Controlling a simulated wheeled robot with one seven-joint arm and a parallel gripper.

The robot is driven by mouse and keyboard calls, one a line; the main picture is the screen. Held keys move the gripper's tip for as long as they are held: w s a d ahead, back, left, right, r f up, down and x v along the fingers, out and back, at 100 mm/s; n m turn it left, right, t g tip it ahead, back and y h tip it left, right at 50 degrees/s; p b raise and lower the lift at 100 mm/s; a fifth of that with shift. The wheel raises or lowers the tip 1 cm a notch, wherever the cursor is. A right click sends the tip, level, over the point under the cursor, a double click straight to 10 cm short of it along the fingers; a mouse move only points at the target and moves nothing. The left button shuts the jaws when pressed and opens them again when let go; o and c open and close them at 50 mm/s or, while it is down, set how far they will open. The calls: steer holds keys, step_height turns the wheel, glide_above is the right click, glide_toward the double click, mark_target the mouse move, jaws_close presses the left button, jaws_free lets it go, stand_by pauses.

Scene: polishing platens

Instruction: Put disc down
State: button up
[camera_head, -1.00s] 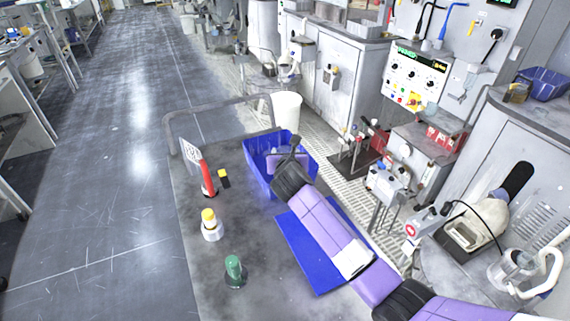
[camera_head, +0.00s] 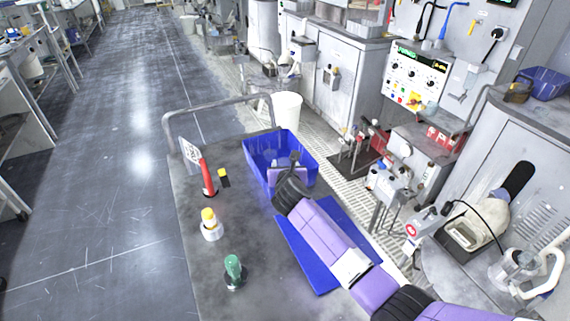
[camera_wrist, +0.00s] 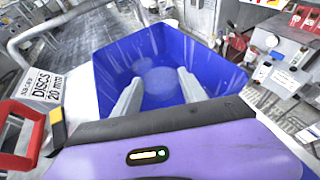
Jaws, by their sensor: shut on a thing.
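My gripper (camera_wrist: 158,88) reaches into the blue bin (camera_wrist: 107,68) in the wrist view, its two pale fingers spread around a round disc (camera_wrist: 160,80). The disc looks bluish and faint against the bin, and its lower part is hard to make out. A second faint round shape lies just behind it. In the head view, my purple wrist hides the front of the bin (camera_head: 254,165), and the disc cannot be made out there.
A sign reading "DISCS 20 mm" (camera_wrist: 45,88) stands left of the bin, near a red-handled tool (camera_head: 208,178). A yellow-capped bottle (camera_head: 211,225) and a green-topped object (camera_head: 233,270) stand nearer. A blue mat (camera_head: 300,262) lies under my arm. A grey rail (camera_head: 220,108) runs behind.

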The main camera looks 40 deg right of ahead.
steer(key=shift+f, duration=0.1)
steer(key=o, duration=1.5)
steer(key=shift+f, duration=0.1)
steer(key=shift+c, duration=0.2)
steer(key=r+v, duration=0.1)
steer(key=v, duration=1.1)
steer(key=shift+r+p, duration=0.2)
steer(key=shift+p, duration=0.25)
